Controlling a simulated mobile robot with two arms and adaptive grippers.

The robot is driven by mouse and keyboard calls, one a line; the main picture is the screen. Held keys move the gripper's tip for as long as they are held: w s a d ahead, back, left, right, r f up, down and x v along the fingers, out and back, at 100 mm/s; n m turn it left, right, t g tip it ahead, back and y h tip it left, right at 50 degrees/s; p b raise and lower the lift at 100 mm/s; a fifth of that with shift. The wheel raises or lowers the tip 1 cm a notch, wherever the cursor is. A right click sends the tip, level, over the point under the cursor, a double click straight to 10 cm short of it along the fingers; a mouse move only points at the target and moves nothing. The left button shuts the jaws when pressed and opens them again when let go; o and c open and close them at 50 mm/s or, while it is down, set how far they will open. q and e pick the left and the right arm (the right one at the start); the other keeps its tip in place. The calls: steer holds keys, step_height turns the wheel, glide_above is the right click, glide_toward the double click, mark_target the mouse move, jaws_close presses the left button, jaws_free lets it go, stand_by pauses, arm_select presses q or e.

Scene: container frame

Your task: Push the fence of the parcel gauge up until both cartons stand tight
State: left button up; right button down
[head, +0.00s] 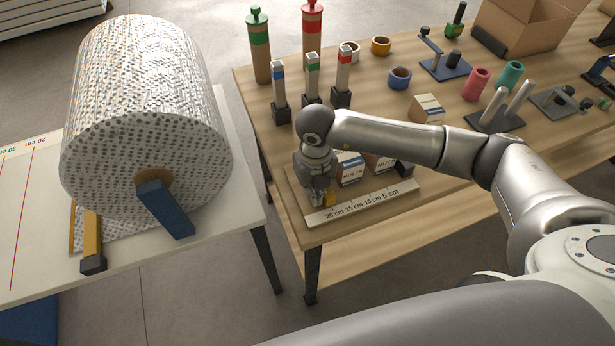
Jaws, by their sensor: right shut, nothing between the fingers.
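The parcel gauge (398,191) lies on the wooden table near its front left corner, with a scale strip marked 20 to 5 cm. Two small cartons stand on it: one with a BOLTS label (350,170) and, to its right, one with a NUTS label (383,164). They are partly hidden by my right arm, so I cannot tell if they touch. A yellow part (331,198), apparently the fence, shows left of the BOLTS carton. My right gripper (319,199) is shut and empty, pointing down just left of the yellow part; contact is unclear. My left gripper is out of view.
A dark block (404,168) stands at the gauge's right end. Behind are dispensers with coloured tops (312,75), tape rolls (400,78), another carton (427,108) and an open cardboard box (525,25). A large wrap roll (145,120) stands on the left table, across a gap.

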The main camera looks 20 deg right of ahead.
mark_target(338, 190)
steer(key=shift+w+d+b, duration=0.2)
steer(key=shift+d+b, duration=0.3)
steer(key=shift+d, duration=3.1)
steer(key=shift+d, duration=0.1)
steer(key=shift+a, duration=0.45)
steer(key=shift+r, duration=0.1)
steer(key=shift+a+r, duration=0.1)
steer(key=shift+r, duration=0.1)
step_height(338, 190, up, 6)
steer(key=p, duration=0.4)
steer(key=shift+s+a+r, duration=0.1)
steer(key=shift+a+r, duration=0.05)
steer(key=shift+r, duration=0.05)
